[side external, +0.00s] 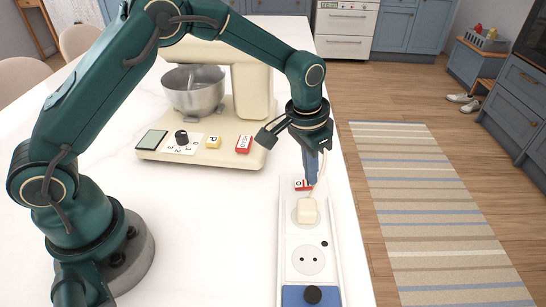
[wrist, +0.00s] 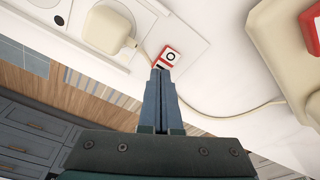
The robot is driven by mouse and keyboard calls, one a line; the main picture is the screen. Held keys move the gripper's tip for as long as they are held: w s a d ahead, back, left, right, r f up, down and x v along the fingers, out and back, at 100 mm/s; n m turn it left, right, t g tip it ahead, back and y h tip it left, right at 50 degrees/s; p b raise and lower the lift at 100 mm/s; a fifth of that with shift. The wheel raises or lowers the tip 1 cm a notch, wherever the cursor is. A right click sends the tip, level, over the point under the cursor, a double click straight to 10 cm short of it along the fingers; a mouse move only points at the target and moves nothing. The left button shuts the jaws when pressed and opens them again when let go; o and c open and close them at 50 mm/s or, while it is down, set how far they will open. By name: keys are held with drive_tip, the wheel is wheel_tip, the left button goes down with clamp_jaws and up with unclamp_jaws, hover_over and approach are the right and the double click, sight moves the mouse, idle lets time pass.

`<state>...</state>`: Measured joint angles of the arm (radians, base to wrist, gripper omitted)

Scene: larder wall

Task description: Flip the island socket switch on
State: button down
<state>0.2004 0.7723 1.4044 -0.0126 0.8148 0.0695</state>
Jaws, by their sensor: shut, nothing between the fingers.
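The island socket is a long white panel (side external: 314,232) on the white island top. Its switch (side external: 303,184) is a small red rocker with a white marked face at the panel's far end. In the wrist view the switch (wrist: 170,56) shows a black ring mark. My gripper (side external: 311,180) is shut and empty, pointing down at the switch. In the wrist view its fingertips (wrist: 160,70) are right by the switch's near edge and hide part of it. I cannot tell whether they touch.
A cream stand mixer (side external: 250,92) with a steel bowl (side external: 193,92) and several controls stands left of the socket. A free outlet (side external: 308,260) and a black knob (side external: 313,294) on blue lie nearer. The island's right edge runs close by; a striped rug (side external: 430,210) lies below.

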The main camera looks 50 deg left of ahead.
drive_tip(key=shift+f, duration=0.25)
drive_tip(key=shift+r, duration=3.55)
